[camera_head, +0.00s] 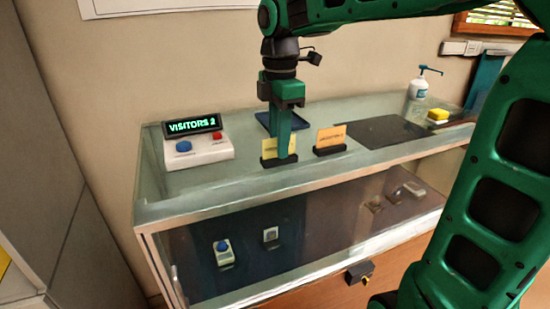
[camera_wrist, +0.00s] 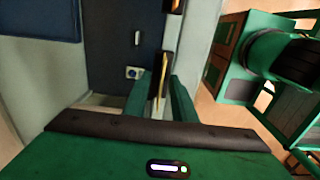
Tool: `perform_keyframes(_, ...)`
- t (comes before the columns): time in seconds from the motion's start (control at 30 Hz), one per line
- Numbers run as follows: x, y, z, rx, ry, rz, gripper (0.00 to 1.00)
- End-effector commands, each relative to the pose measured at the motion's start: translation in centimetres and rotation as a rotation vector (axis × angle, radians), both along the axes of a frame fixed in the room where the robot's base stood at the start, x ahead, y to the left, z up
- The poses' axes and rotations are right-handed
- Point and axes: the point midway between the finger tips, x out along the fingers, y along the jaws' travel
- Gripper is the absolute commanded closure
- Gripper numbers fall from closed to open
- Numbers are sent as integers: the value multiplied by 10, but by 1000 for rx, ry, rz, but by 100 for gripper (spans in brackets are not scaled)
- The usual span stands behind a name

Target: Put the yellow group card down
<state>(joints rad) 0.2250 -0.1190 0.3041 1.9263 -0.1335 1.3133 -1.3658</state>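The yellow card (camera_head: 292,146) stands upright in a small black holder (camera_head: 278,161) at the front of the glass counter top. My gripper (camera_head: 279,145) points straight down at it, with its fingers beside the card, partly hiding it. In the wrist view the yellow card (camera_wrist: 162,75) shows edge-on between the two fingertips (camera_wrist: 160,90). A gap shows between the card and each finger, so the gripper looks open around it. Whether the card's lower edge is fully seated in the holder is hard to see.
An orange card (camera_head: 332,136) in another black holder stands close on the right. A blue tray (camera_head: 265,119) lies behind my gripper. A visitor counter box (camera_head: 198,150) is left; a dark mat (camera_head: 384,131), yellow sponge (camera_head: 438,114) and pump bottle (camera_head: 418,87) are right.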

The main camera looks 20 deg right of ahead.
Motion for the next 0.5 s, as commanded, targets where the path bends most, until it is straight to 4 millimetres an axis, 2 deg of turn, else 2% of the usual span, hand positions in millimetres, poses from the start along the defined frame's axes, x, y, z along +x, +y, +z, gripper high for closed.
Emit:
perform_keyframes(0.13,0,0,0,0,0,1,76)
perform_keyframes(0.17,0,1,0,0,0,1,81)
perform_keyframes(0.23,0,1,0,0,1,1,97)
perform_keyframes(0.27,0,1,0,0,1,1,100)
perform_keyframes(0.5,0,1,0,0,1,2,100)
